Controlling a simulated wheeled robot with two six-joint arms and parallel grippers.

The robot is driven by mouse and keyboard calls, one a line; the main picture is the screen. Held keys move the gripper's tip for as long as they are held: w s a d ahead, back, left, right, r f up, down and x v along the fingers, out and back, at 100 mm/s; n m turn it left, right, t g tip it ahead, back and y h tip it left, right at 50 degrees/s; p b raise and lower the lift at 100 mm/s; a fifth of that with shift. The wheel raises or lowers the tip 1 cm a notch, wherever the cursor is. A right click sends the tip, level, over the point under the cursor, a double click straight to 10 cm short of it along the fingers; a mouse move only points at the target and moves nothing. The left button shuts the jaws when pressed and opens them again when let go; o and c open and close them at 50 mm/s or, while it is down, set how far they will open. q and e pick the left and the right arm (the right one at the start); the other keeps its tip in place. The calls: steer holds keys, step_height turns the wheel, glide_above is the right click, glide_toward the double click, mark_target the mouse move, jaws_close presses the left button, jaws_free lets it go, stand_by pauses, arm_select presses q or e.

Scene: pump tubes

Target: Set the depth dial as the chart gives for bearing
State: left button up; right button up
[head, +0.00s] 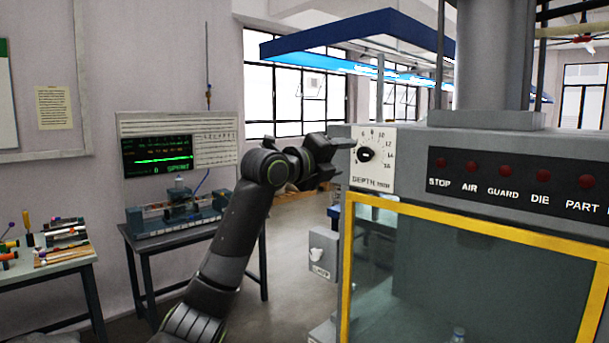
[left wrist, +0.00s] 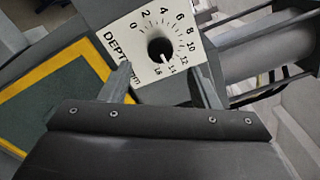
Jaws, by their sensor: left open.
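The depth dial (head: 373,172) is a white square plate on the machine's front left, numbered and lettered DEPTH, with a round black knob (head: 366,154). In the left wrist view the black knob (left wrist: 160,48) has a small pale mark on its side toward 14 and 16; the exact setting is hard to read. My left gripper (head: 345,150) is at the dial's left edge in the head view. In the left wrist view my left gripper (left wrist: 164,74) is open, its fingers on either side of the plate's lower part, not closed on the knob. My right gripper is out of view.
A cream paper sheet (head: 54,107) hangs on the left wall, its text too small to read. A yellow-framed guard window (head: 470,228) is below the dial. A labelled lamp panel (head: 515,180) is to its right. A switch box (head: 322,252) juts out at lower left.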

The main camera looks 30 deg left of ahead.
arm_select(q)
steer(key=b+v, duration=0.3)
steer(key=v, duration=0.7)
steer(key=shift+s+b, duration=0.3)
steer(key=shift+s, duration=0.1)
steer(key=shift+a, duration=0.15)
